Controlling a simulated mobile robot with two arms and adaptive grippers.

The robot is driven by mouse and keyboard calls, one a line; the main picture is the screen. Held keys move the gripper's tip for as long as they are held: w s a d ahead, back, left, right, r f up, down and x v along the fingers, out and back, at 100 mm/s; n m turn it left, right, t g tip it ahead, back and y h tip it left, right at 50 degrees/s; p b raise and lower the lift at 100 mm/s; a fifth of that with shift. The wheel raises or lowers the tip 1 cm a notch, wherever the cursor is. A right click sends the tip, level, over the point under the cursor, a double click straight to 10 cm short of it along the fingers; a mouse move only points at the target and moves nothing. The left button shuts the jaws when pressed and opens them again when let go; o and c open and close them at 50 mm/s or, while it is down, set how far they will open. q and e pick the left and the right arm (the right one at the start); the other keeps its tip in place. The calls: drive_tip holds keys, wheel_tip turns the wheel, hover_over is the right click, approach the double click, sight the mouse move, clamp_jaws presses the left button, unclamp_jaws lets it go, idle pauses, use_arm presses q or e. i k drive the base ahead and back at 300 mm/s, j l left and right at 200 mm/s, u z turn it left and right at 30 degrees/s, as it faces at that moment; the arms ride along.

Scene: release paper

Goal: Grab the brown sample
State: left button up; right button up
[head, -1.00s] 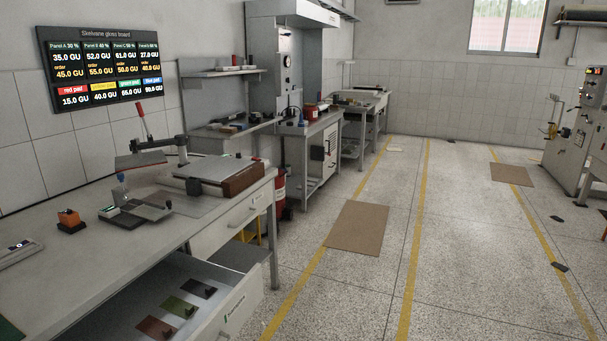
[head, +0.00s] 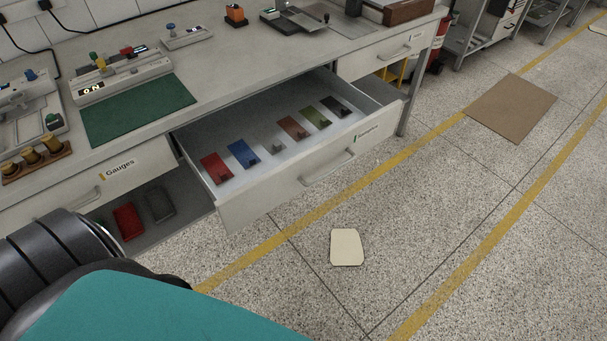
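The brown sample (head: 294,127) lies flat in the open drawer (head: 262,198), in a row of small coloured samples. A grey-white sample (head: 274,143) is on its left and an olive green one (head: 317,117) on its right. Each sample seems to carry a small dark tab. No gripper shows in the head view. Part of my own arm or body fills the lower left corner.
Red (head: 215,168), blue (head: 243,154) and black (head: 336,106) samples share the drawer. The drawer juts out from the bench (head: 225,80). A green mat (head: 138,107) lies on the bench. A pale sheet (head: 347,247) and brown mat (head: 511,104) lie on otherwise clear floor.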

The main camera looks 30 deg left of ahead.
sight(292, 128)
drive_tip(key=u, duration=1.1)
